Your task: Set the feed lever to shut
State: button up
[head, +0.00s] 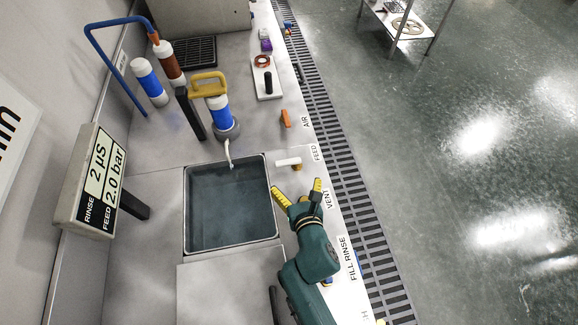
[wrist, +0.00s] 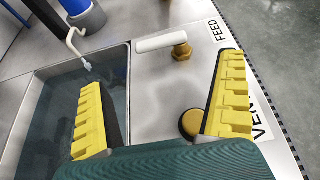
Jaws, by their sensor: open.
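The feed lever (head: 287,162) has a white handle on a brass stem, beside the printed FEED label (head: 315,152). Its handle points left from the stem, toward the basin. In the wrist view, the feed lever (wrist: 160,42) is just beyond my fingers, fully visible and untouched. My gripper (head: 298,190) is open and empty, on the near side of the lever by the VENT label. Its yellow ridged fingers are spread wide in the wrist view (wrist: 160,85). A display box (head: 103,175) reads RINSE 2 µS and FEED 2.0 bar.
A water-filled basin (head: 186,215) lies left of my gripper. A brass knob (wrist: 192,123) sits close by the right finger. An orange lever (head: 286,118) stands by AIR, beyond the feed lever. A spout (head: 229,152) hangs over the basin's far edge.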

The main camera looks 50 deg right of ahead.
aim_at(288, 164)
jog(key=b+x, duration=0.3)
jog(key=x, duration=0.8)
jog(key=shift+b, duration=0.3)
jog(key=shift+r, duration=0.1)
jog(key=c, duration=1)
jog(key=shift+a, duration=0.15)
jog(key=shift+c, duration=0.2)
